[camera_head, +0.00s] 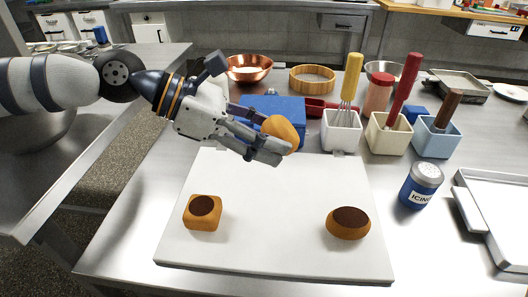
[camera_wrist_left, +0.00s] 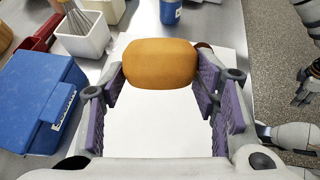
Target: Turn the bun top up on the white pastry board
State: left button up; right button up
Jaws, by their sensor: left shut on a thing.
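My left gripper (camera_head: 272,146) is shut on a plain golden-brown bun (camera_head: 280,130), held in the air over the far edge of the white pastry board (camera_head: 270,220). In the left wrist view the bun (camera_wrist_left: 160,65) sits between the two purple-padded fingers of my left gripper (camera_wrist_left: 160,85). Only its smooth brown side shows; I cannot tell which face is its top. A square pastry with a dark top (camera_head: 203,211) sits on the board's left side. A round one with a dark top (camera_head: 348,222) sits on its right. My right gripper is not in view.
A blue box (camera_head: 270,106), white tub with whisk (camera_head: 341,130), cream tub (camera_head: 388,134) and light blue tub (camera_head: 436,137) stand behind the board. A blue icing shaker (camera_head: 421,186) and a tray (camera_head: 497,215) are at the right. The board's middle is clear.

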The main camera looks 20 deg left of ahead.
pick_arm(q)
jog(key=shift+s+a+r, duration=0.1)
jog(key=shift+r, duration=0.15)
notch_tip(320, 180, down, 9)
jog(key=b, duration=0.3)
jog(key=shift+f, duration=0.2)
jog(key=shift+f+b, duration=0.5)
jog(key=shift+b, duration=0.05)
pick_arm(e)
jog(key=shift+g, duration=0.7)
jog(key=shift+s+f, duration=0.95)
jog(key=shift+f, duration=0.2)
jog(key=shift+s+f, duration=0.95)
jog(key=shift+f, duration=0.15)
pick_arm(q)
jog(key=shift+f+b, duration=0.65)
jog(key=shift+f, duration=0.45)
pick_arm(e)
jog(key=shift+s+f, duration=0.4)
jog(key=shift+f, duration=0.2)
pick_arm(q)
jog(key=o, duration=1.8)
jog(key=shift+c, duration=0.2)
jog(key=v, duration=1.2)
